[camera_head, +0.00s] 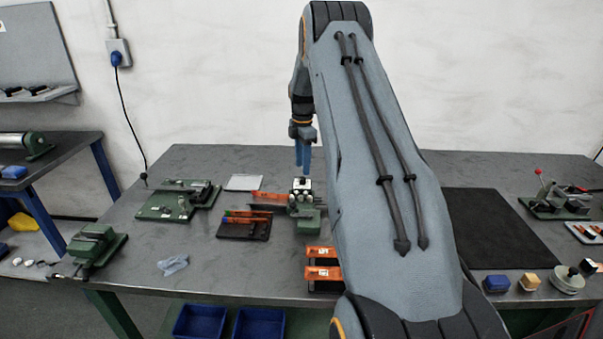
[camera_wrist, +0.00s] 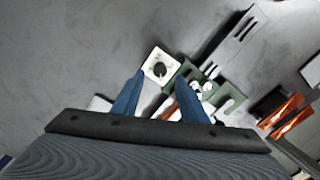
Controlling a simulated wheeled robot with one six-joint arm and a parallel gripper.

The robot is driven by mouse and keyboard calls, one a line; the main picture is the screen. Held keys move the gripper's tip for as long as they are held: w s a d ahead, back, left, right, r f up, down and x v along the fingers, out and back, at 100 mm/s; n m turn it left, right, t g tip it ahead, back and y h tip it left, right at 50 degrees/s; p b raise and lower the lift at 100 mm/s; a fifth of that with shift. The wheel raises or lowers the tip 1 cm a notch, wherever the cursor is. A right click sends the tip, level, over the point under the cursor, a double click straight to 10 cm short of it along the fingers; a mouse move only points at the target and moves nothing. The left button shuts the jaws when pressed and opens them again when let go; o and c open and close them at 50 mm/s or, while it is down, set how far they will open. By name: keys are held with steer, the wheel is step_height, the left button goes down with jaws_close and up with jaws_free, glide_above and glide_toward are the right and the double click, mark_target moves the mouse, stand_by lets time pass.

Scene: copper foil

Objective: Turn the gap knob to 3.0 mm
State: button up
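The gap knob (camera_wrist: 159,69) is a small dark knob on a square white dial plate (camera_wrist: 151,61), seen from above in the wrist view. Its scale and setting are too small to read. In the head view the dial plate (camera_head: 302,184) sits on top of a small green device (camera_head: 307,222) at the middle of the table. My gripper (camera_head: 303,168) points down just above it there. In the wrist view my gripper (camera_wrist: 158,84) is open, its two blue fingers spread apart, with the dial plate showing between and beyond the tips. Nothing is held.
A dark tray (camera_head: 243,232) with orange and other coloured items lies left of the device. Orange-handled pieces (camera_head: 322,273) lie in front. A green fixture (camera_head: 180,203) stands farther left. A black mat (camera_head: 497,232) is at right.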

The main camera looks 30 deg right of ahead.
mark_target(302, 178)
steer(key=shift+a+f+p, duration=0.1)
steer(key=shift+f+p, duration=0.75)
steer(key=shift+f, duration=1.8)
jaws_close()
